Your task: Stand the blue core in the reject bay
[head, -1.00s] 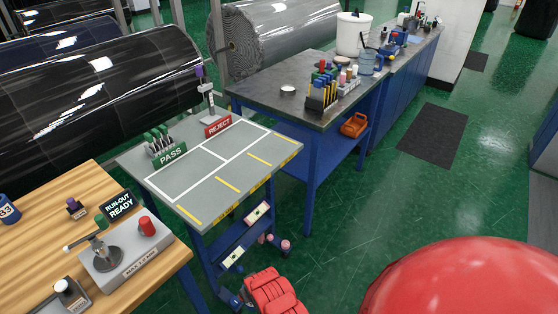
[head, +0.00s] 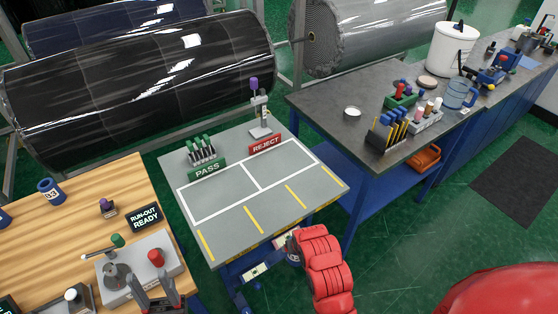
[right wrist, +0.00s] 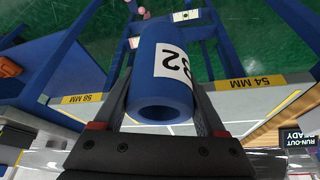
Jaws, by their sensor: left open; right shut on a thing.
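A blue hollow core (right wrist: 165,75) with a white label fills the middle of the right wrist view, its open end facing the camera. My right gripper (right wrist: 165,115) is shut on it. The reject bay (head: 280,168) is the empty white-lined area before the red REJECT sign (head: 265,145). The pass bay (head: 222,192) beside it is also empty. My left gripper (head: 160,298) is open and empty over the front of the wooden table.
Another blue core (head: 48,190) stands on the wooden table (head: 60,235). A grey gauge block (head: 140,268) sits close to my left gripper. The dark bench (head: 330,95) adjoins at right.

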